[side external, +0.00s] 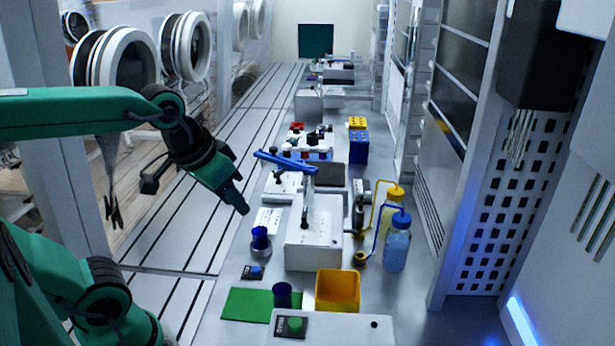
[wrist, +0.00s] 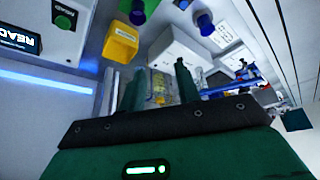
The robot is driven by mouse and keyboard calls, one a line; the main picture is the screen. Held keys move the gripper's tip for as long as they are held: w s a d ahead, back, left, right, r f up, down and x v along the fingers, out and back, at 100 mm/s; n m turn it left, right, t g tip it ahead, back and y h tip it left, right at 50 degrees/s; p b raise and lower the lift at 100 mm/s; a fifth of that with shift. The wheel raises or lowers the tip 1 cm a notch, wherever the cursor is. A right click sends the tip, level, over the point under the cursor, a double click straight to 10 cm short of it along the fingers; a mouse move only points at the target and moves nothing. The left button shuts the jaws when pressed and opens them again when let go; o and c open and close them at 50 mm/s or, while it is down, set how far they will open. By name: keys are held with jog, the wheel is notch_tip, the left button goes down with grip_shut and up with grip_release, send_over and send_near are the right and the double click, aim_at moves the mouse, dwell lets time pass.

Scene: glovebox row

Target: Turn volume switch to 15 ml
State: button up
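My gripper (side external: 241,205) hangs in the air at the left of the white dispenser box (side external: 313,248), pointing down and right. In the wrist view my gripper (wrist: 158,85) has its two green fingers apart with nothing held. The box also shows in the wrist view (wrist: 190,55). Black round fittings (side external: 359,258) sit at the box's right side, with tubes to a blue-capped bottle (side external: 397,247) and a yellow-capped bottle (side external: 389,210). No volume marks are readable, so I cannot tell which part is the volume switch or its setting.
A yellow open bin (side external: 338,290), a dark blue cup (side external: 282,294) on a green mat (side external: 245,304) and a green button (side external: 294,325) are in front. A blue cup on a stand (side external: 260,240) is near my gripper. The grooved strip at left is clear.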

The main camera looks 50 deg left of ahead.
jog(key=w+a+n+g, duration=0.2)
jog(key=w+n, duration=0.2)
jog(key=w, duration=0.6)
jog(key=n+g, duration=0.3)
jog(key=n, duration=0.1)
send_over(304, 212)
jog(key=shift+w+f, duration=0.15)
jog(key=shift+f, duration=3.25)
jog(key=shift+f, duration=0.15)
jog(key=shift+f, duration=3.75)
grip_shut()
